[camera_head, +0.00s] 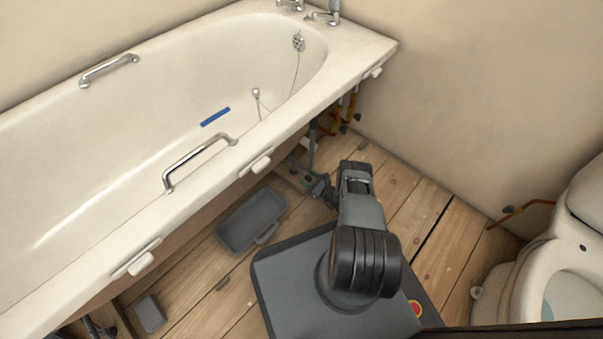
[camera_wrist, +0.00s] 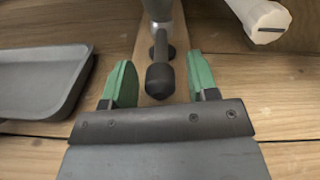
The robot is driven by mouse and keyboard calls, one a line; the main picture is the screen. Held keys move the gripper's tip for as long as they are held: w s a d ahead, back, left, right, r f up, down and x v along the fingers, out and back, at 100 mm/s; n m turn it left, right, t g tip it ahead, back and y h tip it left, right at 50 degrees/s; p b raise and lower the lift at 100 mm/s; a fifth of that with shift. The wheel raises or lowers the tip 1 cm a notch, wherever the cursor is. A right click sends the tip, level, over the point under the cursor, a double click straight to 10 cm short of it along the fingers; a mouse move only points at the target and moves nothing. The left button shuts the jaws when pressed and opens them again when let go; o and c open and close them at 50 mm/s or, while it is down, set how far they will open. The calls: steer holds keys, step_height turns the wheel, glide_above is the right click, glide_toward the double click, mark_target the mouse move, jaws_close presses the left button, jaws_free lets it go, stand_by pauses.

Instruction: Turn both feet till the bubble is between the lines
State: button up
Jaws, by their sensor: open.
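A blue bar (camera_head: 215,117), which looks like a spirit level, lies inside the bath (camera_head: 70,145); its bubble and lines are too small to read. A grey bath leg (camera_head: 312,145) comes down under the rim near the tap end. In the wrist view a metal leg (camera_wrist: 160,10) ends in a dark foot part with a rounded black end (camera_wrist: 160,80). My gripper (camera_wrist: 161,82) is open, its green fingers on either side of that black end with gaps showing. In the head view my gripper (camera_head: 318,188) is low beside the leg. Another dark leg part (camera_head: 95,328) shows at lower left.
A grey tray (camera_head: 232,240) lies left of my base and shows in the wrist view (camera_wrist: 35,85). A small grey block (camera_head: 150,314) lies on the floorboards. A pale blunt-ended piece (camera_wrist: 262,20) is near the right finger. Pipes (camera_head: 345,110) and a toilet (camera_head: 560,285) stand right.

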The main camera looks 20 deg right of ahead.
steer(key=shift+w+a, duration=0.3)
steer(key=shift+w, duration=0.35)
steer(key=shift+c, duration=0.5)
jaws_close()
